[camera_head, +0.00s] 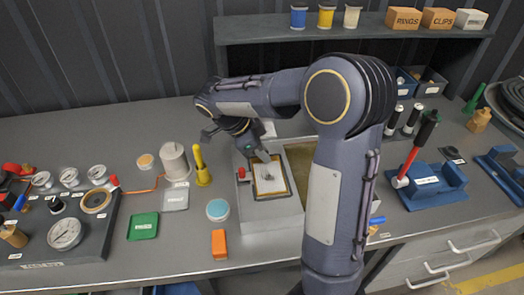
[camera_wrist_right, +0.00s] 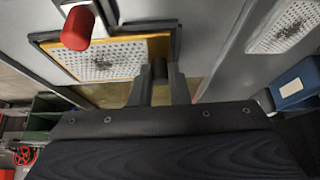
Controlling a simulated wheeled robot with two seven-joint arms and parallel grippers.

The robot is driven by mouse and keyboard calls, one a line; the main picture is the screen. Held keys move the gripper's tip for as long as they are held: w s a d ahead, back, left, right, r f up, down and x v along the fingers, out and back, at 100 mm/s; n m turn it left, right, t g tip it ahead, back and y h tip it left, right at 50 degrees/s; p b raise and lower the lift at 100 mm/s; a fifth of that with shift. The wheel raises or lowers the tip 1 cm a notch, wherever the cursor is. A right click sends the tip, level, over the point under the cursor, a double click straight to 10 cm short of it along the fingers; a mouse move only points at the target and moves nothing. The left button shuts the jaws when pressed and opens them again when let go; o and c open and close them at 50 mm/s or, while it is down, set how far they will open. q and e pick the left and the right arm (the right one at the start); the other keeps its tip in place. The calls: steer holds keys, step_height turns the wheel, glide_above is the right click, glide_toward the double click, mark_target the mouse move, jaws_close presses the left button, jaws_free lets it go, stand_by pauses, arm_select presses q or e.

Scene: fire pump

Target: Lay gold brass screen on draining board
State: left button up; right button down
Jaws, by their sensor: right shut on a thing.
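The gold-framed screen (camera_head: 285,186) has a pale perforated mesh with a dark patch. It is over the left part of a grey sink unit (camera_head: 265,222), and it also shows in the wrist view (camera_wrist_right: 110,68). My right gripper (camera_head: 264,157) is at the screen's far edge, with its fingers (camera_wrist_right: 160,80) shut around a small dark piece at the frame. I cannot tell whether the screen touches the surface below. My right arm hides part of the unit. My left gripper is not in view.
A red knob (camera_head: 241,172) stands close left of the screen. An orange block (camera_head: 219,244), a blue-topped round tin (camera_head: 218,210) and a yellow bell-shaped thing (camera_head: 202,168) stand further left. A blue stand (camera_head: 430,184) with a red-and-black tool is at the right.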

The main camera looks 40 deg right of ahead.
steer(key=shift+f, duration=0.2)
steer(key=c, duration=1.4)
jaws_free()
steer(key=shift+r, duration=0.1)
